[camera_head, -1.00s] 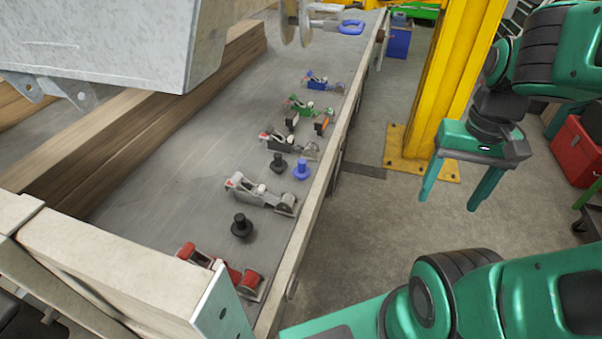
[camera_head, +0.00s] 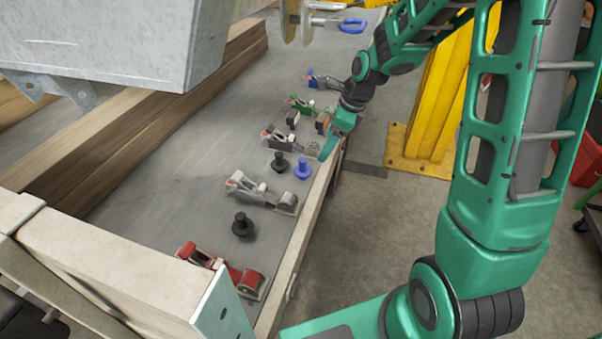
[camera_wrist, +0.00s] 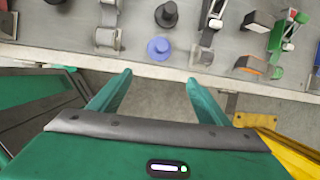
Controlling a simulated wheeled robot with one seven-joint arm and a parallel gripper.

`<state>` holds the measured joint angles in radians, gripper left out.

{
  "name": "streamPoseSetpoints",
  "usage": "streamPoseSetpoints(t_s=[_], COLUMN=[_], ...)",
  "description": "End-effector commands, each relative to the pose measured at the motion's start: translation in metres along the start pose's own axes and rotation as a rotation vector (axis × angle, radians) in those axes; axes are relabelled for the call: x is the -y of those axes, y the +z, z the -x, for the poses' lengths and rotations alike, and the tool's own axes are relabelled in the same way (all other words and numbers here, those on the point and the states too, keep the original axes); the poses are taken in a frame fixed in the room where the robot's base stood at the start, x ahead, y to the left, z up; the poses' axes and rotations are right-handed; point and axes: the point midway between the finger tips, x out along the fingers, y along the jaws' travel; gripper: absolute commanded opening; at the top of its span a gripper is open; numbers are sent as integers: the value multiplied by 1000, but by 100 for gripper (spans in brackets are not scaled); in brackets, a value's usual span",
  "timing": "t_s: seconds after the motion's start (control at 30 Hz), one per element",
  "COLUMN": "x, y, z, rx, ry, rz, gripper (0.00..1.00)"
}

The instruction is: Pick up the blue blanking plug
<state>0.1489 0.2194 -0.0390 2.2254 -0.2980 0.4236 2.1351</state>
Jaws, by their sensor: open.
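The blue blanking plug (camera_head: 302,167) stands on the grey bed near the right-hand rail in the head view, just right of a black plug (camera_head: 279,163). In the wrist view the blue plug (camera_wrist: 158,48) lies beyond the rail edge, ahead of the gap between my fingers, with the black plug (camera_wrist: 166,14) behind it. My gripper (camera_wrist: 158,82) is open and empty, its two green fingers short of the rail. In the head view my gripper (camera_head: 330,145) is over the rail, close behind and right of the blue plug, partly hidden by my wrist.
Toggle clamps stand near: a grey one (camera_head: 262,192), a black-based one (camera_head: 285,143), a green one (camera_head: 299,105) and a red one (camera_head: 225,268). Another black plug (camera_head: 242,224) stands nearer. The light rail (camera_head: 300,225) edges the bed. A yellow post (camera_head: 440,115) stands right.

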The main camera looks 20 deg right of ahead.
Motion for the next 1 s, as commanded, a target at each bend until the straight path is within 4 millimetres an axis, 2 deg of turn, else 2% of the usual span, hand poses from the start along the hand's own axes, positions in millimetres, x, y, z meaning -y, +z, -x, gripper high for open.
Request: streamPoseSetpoints(t_s=[0.1,0.3,0.6,0.87,1.0], x=[4,6,5,4,0], y=[19,33,36,35,33], z=[-21,-40,-80,-98,-118], rx=[40,71,71,70,70], ry=[14,27,28,27,28], rz=[-133,-236,-242,-242,-241], gripper=[70,70,70,70,70])
